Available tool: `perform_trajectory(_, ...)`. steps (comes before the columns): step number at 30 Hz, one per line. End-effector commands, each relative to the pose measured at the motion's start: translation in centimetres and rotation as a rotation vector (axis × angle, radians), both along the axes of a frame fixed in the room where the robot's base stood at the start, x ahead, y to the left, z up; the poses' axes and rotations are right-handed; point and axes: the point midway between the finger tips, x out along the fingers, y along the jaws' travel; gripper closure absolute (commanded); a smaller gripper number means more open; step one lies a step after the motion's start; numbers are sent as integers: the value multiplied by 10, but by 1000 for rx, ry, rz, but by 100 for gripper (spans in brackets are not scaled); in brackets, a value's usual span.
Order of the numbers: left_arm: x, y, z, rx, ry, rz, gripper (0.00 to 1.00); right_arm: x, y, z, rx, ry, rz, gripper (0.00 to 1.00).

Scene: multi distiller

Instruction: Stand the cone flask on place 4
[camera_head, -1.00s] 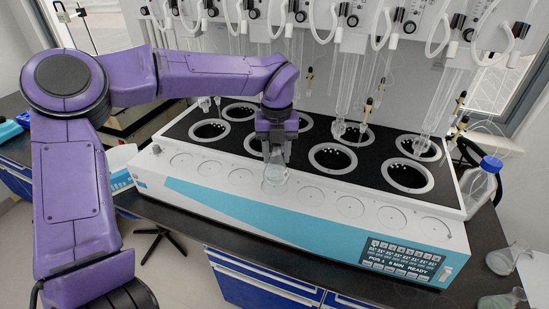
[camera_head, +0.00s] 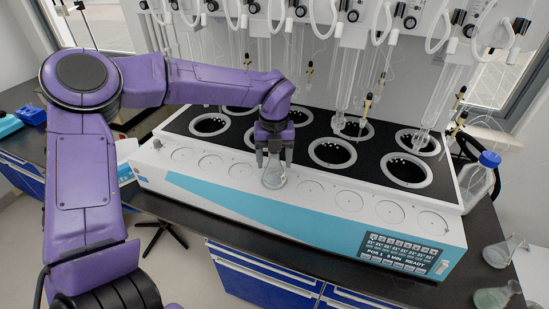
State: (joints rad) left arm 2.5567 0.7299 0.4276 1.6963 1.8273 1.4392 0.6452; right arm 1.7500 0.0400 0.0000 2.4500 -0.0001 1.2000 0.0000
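The clear cone flask (camera_head: 273,179) stands upright on the white front ledge of the distiller (camera_head: 225,188). It is over the fourth round mark from the left, which it mostly hides. My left gripper (camera_head: 274,160) points down from above, with its two fingers apart on either side of the flask's neck. A gap shows between the fingers and the glass, so the gripper looks open. My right gripper is not in view.
Black heating wells with grey rings (camera_head: 333,153) lie behind the ledge, with glass tubes hanging above. A blue-capped bottle (camera_head: 479,181) stands at the right. Two other flasks (camera_head: 497,296) are at the lower right. Empty round marks (camera_head: 311,189) flank the flask.

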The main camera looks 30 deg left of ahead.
Motion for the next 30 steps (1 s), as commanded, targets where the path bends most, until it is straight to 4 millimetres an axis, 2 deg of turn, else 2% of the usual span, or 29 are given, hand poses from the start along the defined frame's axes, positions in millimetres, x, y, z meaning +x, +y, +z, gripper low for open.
perform_trajectory(5,1,0,10,0,-2,1,32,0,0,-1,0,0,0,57)
perform_trajectory(8,1,0,30,1,-6,1,32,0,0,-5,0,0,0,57)
perform_trajectory(15,1,0,92,1,-5,0,32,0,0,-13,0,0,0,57)
perform_trajectory(18,1,0,109,1,-2,1,32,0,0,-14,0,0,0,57)
perform_trajectory(22,0,0,121,1,-1,-1,32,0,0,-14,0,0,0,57)
perform_trajectory(30,0,0,123,-1,1,-1,32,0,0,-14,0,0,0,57)
